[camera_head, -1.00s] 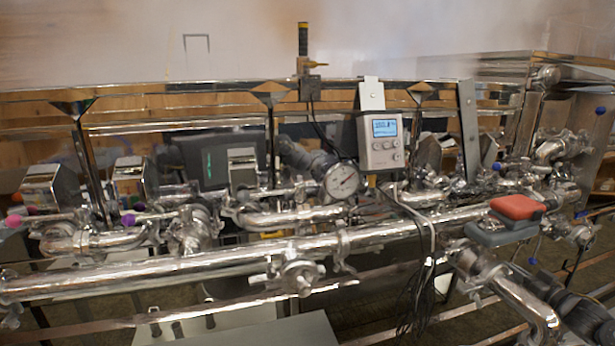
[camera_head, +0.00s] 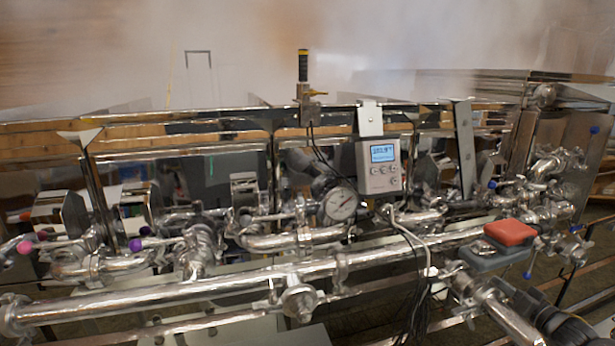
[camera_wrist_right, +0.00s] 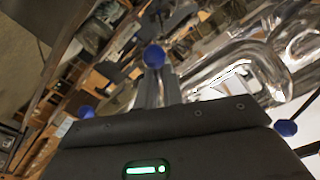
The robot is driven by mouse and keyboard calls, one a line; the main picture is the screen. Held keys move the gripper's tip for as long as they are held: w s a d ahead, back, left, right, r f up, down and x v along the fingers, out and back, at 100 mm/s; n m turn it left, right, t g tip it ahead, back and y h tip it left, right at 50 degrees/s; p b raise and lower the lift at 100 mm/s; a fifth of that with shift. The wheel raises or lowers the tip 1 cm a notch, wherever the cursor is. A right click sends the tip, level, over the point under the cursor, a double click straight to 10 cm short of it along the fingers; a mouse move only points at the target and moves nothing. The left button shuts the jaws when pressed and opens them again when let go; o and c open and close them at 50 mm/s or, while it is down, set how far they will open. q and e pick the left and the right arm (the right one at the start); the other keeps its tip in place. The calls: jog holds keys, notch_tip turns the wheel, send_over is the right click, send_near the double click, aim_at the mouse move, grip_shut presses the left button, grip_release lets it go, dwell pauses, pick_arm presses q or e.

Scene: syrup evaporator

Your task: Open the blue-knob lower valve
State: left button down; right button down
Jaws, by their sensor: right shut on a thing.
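The blue knob (camera_head: 527,275) shows low on the right in the head view, below the main chrome pipe. In the right wrist view a blue knob (camera_wrist_right: 154,57) sits at the tip of my grey fingers. My right gripper (camera_head: 526,287) comes in dark from the lower right in the head view, partly lost among pipes. It is shut on the blue knob. Its dark body with a green light fills the bottom of the wrist view (camera_wrist_right: 154,85). The valve stem is mostly hidden by the fingers. My left gripper is not in view.
Other blue knobs stand nearby, one at upper right (camera_head: 595,130). A grey display box (camera_head: 379,168), a round gauge (camera_head: 340,204) and hanging cables (camera_head: 417,310) are to the left. Chrome pipes (camera_head: 180,286) crowd the front.

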jog(key=shift+r, duration=0.1)
jog(key=a+r+m+p, duration=0.1)
jog(key=m+p, duration=0.1)
jog(key=p, duration=0.1)
jog(key=a+r+m+p, duration=0.1)
jog(key=m+p, duration=0.1)
jog(key=p, duration=0.1)
jog(key=a+r+m+p, duration=0.1)
jog(key=p, duration=0.3)
jog(key=shift+s+m, duration=0.4)
dwell(0.6)
